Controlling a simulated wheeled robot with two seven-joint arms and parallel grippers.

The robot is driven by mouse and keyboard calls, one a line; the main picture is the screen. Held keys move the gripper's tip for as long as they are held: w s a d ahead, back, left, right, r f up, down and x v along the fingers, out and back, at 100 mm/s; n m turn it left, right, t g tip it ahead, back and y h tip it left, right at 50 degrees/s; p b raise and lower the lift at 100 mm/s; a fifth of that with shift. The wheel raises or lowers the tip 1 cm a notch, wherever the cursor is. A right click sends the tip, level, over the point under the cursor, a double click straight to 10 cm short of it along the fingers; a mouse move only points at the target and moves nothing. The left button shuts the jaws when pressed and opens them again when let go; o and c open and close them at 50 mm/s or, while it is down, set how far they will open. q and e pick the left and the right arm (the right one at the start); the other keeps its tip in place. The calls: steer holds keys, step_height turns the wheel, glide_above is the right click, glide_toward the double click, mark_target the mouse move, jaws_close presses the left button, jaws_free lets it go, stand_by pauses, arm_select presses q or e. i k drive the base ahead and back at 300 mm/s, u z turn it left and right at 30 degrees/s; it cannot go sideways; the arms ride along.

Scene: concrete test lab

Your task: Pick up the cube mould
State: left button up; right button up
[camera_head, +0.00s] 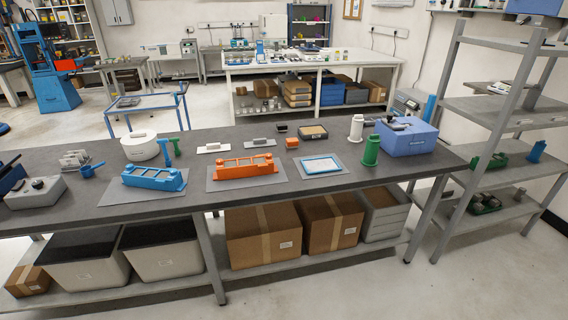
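A small orange box-shaped piece (292,143), which looks like a cube mould, stands on the dark workbench (225,140) right of the middle. A small black box-shaped piece (282,128) stands just behind it. A long orange mould (246,169) with compartments lies on a grey mat in front. A similar blue mould (154,179) lies on another mat to its left. The view is too small to tell for sure which piece is the cube mould. Neither of my grippers is in view.
Nearby on the bench are a flat tray (321,166), a green cylinder (371,151), a white cylinder (356,129), a blue box (408,138) and a white round pan (140,147). A shelf rack (490,112) stands right. Boxes fill the lower shelf. The floor in front is clear.

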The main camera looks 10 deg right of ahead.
mark_target(261, 160)
steer(key=z, duration=0.45)
steer(key=i, duration=1.4)
steer(key=u, duration=0.9)
